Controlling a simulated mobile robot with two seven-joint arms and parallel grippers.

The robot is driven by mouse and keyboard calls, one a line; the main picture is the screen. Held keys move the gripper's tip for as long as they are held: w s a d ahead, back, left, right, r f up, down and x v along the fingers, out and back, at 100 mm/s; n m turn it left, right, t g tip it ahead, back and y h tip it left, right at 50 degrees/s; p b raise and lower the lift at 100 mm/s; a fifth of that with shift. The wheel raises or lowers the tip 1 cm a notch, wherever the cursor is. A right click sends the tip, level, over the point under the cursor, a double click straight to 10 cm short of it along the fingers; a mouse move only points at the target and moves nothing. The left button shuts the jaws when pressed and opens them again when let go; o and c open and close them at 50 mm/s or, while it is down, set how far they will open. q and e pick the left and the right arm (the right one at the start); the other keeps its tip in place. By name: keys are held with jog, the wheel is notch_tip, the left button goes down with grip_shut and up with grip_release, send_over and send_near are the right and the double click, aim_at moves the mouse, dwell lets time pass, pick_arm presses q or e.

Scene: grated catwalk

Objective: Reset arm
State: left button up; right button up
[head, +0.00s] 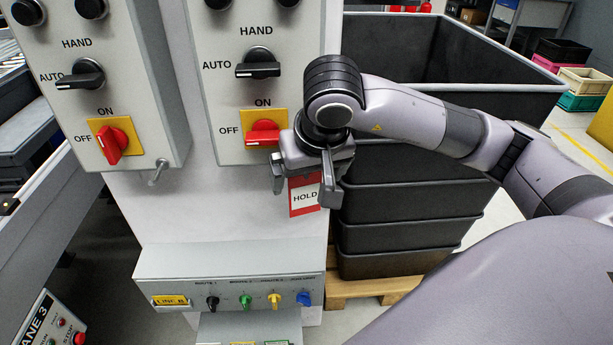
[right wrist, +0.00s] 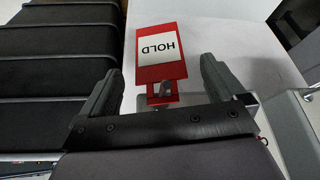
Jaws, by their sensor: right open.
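My right arm (head: 400,112) reaches in from the right in the head view. My right gripper (head: 303,185) is in front of the right-hand control panel's lower edge, its fingers pointing down. It is open, with a clear gap between the fingers. A red and white HOLD tag (head: 304,197) shows beside and partly behind the fingers. In the right wrist view the tag (right wrist: 158,50) and its red clip (right wrist: 161,95) lie between and beyond the open fingers (right wrist: 160,68), with no grip on them visible. My left gripper is not in view.
Two grey panels carry black selectors (head: 258,64) and red rotary handles (head: 112,146). A lower box (head: 230,268) has several coloured knobs. Stacked black crates (head: 405,235) stand on a pallet (head: 375,288) right of the cabinet, under my arm. An open dark bin (head: 480,95) stands behind.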

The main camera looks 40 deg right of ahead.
jog(key=d+v, duration=0.1)
jog(key=v, duration=0.5)
jog(key=s+a+f+m+g+y+p, duration=0.1)
jog(key=s+a+m+g+y+p, duration=0.25)
jog(key=a, duration=0.55)
jog(key=s+a+f+m+g+y, duration=0.1)
jog(key=s+a+g+y, duration=0.25)
jog(key=a+y, duration=0.5)
jog(key=a+r+m+t+y+p, duration=0.1)
jog(key=a+r+m+y+p, duration=0.2)
jog(key=a+r+m+y, duration=0.5)
jog(key=w+d+m+t+y+p, duration=0.1)
jog(key=w+d+m+t, duration=0.2)
jog(key=m+t, duration=0.6)
jog(key=w+d+m+t+y+p, duration=0.1)
jog(key=w+d+m+t, duration=0.25)
jog(key=m, duration=0.95)
jog(key=w+d+f+m+t+h+p, duration=0.15)
jog(key=d+f+m+t+h, duration=0.5)
jog(key=f+m+h, duration=0.8)
jog(key=s+d+f+m+g+h+p, duration=0.1)
jog(key=s+d+f+m+g+h, duration=0.1)
jog(key=s+f+m, duration=0.3)
jog(key=s+d+f+m+g+h, duration=0.2)
jog(key=s+f+m+g, duration=0.3)
jog(key=f+m, duration=0.5)
jog(key=shift+s+d+f+m+p, duration=0.35)
jog(key=shift+s+d+m, duration=0.5)
jog(key=shift+m, duration=0.35)
jog(key=shift+w, duration=0.1)
